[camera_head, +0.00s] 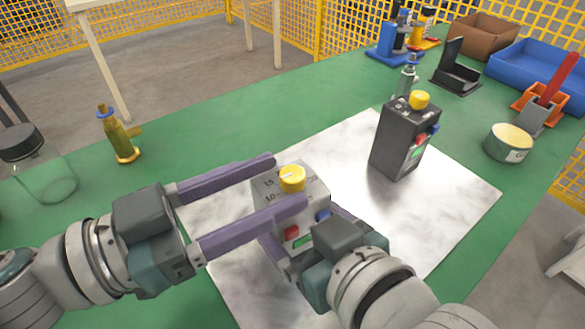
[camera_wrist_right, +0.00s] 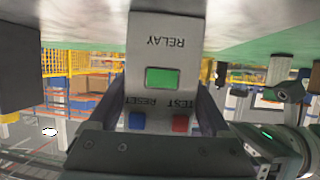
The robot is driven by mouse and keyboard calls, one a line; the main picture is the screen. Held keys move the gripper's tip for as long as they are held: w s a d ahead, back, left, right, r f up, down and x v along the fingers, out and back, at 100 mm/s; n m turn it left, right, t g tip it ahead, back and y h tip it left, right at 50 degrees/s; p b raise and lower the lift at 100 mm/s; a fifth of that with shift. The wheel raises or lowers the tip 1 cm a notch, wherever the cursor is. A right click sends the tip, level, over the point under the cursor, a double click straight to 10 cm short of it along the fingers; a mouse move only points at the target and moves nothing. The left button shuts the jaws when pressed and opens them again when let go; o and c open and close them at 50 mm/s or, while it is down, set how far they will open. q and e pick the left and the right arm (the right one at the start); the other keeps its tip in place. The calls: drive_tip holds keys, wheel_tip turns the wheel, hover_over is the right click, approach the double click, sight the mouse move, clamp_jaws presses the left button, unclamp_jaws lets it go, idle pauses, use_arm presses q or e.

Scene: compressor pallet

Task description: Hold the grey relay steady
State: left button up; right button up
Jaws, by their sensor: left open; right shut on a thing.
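The grey relay (camera_head: 318,186) stands on the pale sheet, with a yellow knob (camera_head: 292,178) on top and red and blue buttons on its front. The right wrist view shows its front (camera_wrist_right: 165,45) upside down, with the word RELAY, a green display and the buttons. My right gripper (camera_head: 298,222) is shut on the relay low down, a finger on either side; its fingers also show in the right wrist view (camera_wrist_right: 165,112). My left gripper (camera_head: 289,180) is open, one finger behind the knob and one in front, over the relay's top. Contact there cannot be told.
A dark box with a yellow knob (camera_head: 395,145) stands on the pale sheet (camera_head: 455,190). A brass valve (camera_head: 120,135) and a glass jar (camera_head: 45,175) stand on the left. A round tin (camera_head: 508,145), a blue bin (camera_head: 535,75) and a black holder (camera_head: 456,75) are at the right.

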sight(281, 180)
use_arm(q)
drive_tip(key=shift+x, duration=1.7)
drive_tip(key=shift+c, duration=0.2)
clamp_jaws()
